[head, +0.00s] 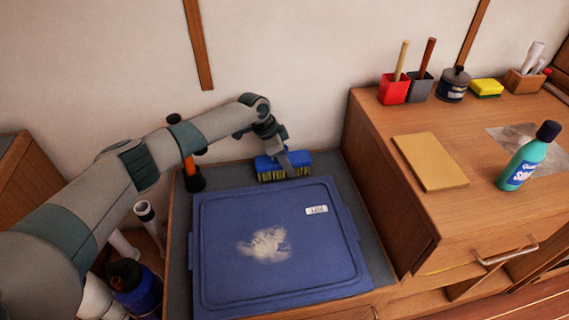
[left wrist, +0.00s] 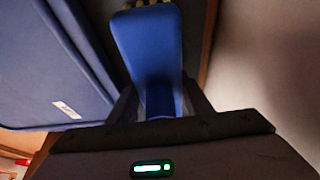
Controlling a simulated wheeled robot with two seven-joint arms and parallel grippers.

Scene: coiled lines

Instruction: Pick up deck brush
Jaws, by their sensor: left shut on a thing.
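The deck brush (head: 270,168) has a blue body and yellowish bristles along its lower edge. In the head view it is at the back of the grey surface, just behind the blue lid. My left gripper (head: 292,164) reaches it from above and is shut on it. In the left wrist view the blue brush (left wrist: 150,45) runs between the two dark fingers (left wrist: 158,105), with some bristles at the top edge. Whether the brush touches the surface under it is hard to tell. My right gripper is in neither view.
A blue lidded bin (head: 215,240) with a white smudge and label fills the low grey surface (head: 355,215). A higher wooden cabinet (head: 400,220) stands right, bearing a green bottle (head: 525,160), a tan board (head: 430,162) and cups. A black and orange object (head: 190,170) stands left of the brush.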

